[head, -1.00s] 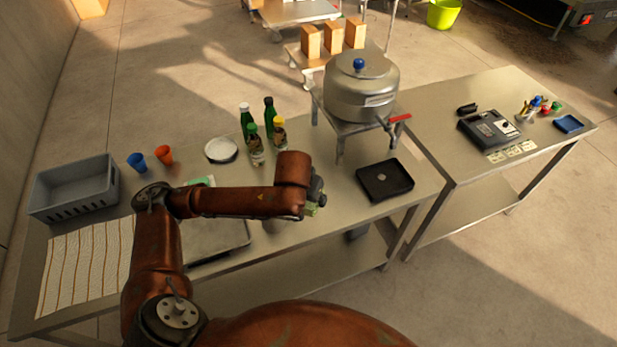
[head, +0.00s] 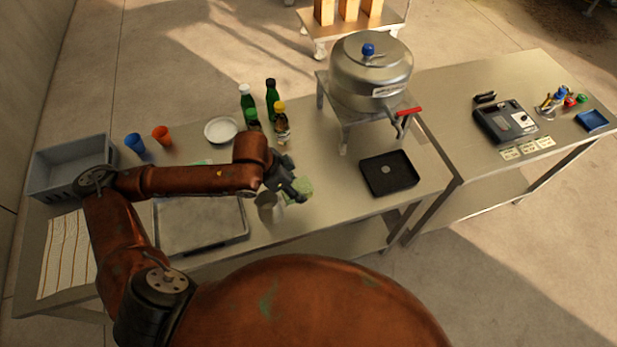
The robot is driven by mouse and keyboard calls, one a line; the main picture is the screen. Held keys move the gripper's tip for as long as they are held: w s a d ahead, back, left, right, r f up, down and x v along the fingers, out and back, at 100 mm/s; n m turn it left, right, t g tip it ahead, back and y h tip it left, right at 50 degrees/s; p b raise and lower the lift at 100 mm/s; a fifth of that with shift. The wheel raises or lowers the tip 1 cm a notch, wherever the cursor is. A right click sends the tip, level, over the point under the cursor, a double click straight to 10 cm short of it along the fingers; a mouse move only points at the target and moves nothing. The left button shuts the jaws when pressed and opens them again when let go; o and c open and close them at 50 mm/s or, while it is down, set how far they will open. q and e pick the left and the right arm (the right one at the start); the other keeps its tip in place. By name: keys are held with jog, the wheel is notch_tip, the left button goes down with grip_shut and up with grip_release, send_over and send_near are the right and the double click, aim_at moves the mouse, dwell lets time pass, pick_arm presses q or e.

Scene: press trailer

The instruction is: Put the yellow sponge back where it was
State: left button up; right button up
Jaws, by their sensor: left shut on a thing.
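My left gripper (head: 293,189) is over the front middle of the steel table (head: 322,226). It is shut on a small yellow-green block, which I take to be the yellow sponge (head: 304,187). The sponge is partly hidden by the fingers. A grey metal cup (head: 267,203) stands just left of and below the gripper in the picture. I cannot tell how high the sponge is above the table. My right gripper is not in view.
A black tray (head: 389,174) lies to the right, beside the stand with the steel pot (head: 371,75). Bottles (head: 272,99) stand behind the gripper, near a white plate (head: 221,130). A flat metal tray (head: 201,226) and grey crate (head: 70,165) are left.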

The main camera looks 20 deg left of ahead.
pick_arm(q)
jog(key=shift+d+f+m, duration=0.1)
jog(key=shift+m, duration=0.2)
jog(key=w+f, duration=0.3)
jog(key=w, duration=0.4)
send_over(312, 179)
jog(key=s+a, duration=0.1)
jog(key=s, duration=0.1)
jog(key=f, duration=0.5)
jog(key=shift+w+a+f, duration=0.15)
jog(key=shift+w+f, duration=0.05)
jog(key=shift+f, duration=0.2)
jog(key=shift+w+f, duration=0.4)
jog(key=shift+f, duration=0.35)
notch_tip(312, 179, down, 2)
jog(key=shift+f, duration=0.35)
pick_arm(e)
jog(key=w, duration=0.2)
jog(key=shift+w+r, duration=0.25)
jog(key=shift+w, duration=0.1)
pick_arm(q)
jog(key=o, duration=1)
jog(key=shift+f, duration=0.1)
